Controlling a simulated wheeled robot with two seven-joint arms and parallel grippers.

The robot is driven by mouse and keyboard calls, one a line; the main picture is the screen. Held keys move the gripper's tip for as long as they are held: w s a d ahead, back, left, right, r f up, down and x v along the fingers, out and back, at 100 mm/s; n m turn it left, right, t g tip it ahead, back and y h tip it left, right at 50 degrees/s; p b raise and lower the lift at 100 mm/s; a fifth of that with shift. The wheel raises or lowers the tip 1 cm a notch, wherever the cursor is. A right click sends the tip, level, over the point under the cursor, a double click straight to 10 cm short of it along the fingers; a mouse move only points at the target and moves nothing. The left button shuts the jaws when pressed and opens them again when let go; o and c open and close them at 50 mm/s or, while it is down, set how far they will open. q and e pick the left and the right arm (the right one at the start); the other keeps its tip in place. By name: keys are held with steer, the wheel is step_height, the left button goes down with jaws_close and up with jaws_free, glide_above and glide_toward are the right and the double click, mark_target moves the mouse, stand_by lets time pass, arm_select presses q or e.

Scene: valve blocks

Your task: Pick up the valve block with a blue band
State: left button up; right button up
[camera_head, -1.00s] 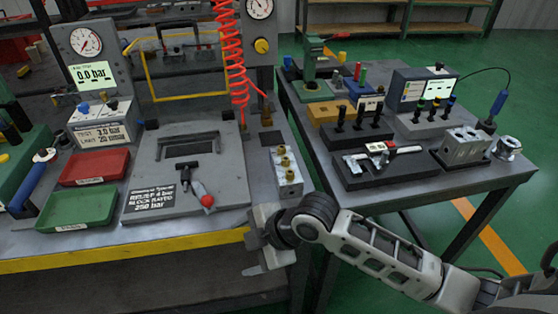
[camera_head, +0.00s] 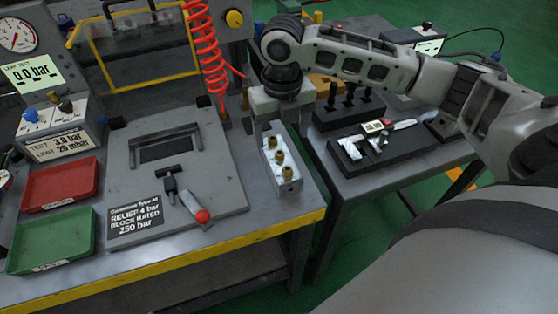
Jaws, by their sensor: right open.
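A silver valve block (camera_head: 281,168) with brass fittings on top lies near the right end of the left workbench. I cannot make out a blue band on the faces that show. My right gripper (camera_head: 281,122) points down at the block's far end, with its fingers apart, one toward each side. It is open and holds nothing. I cannot tell whether the fingers touch the block; its far end is partly hidden by the gripper. My left gripper is not in view.
A grey test plate (camera_head: 215,170) with a black T-handle tool and a red-knobbed lever lies left of the block. A red tray (camera_head: 60,184) and green tray (camera_head: 50,240) are further left. A red coiled hose (camera_head: 205,50) hangs behind. A second table (camera_head: 400,165) holds black fixtures.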

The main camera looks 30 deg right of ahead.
mark_target(279, 152)
steer(key=f, duration=0.9)
steer(key=shift+w+a, duration=0.15)
steer(key=shift+w, duration=0.05)
steer(key=c, duration=1.7)
steer(key=shift+w+r, duration=0.1)
steer(key=shift+r, duration=0.05)
jaws_close()
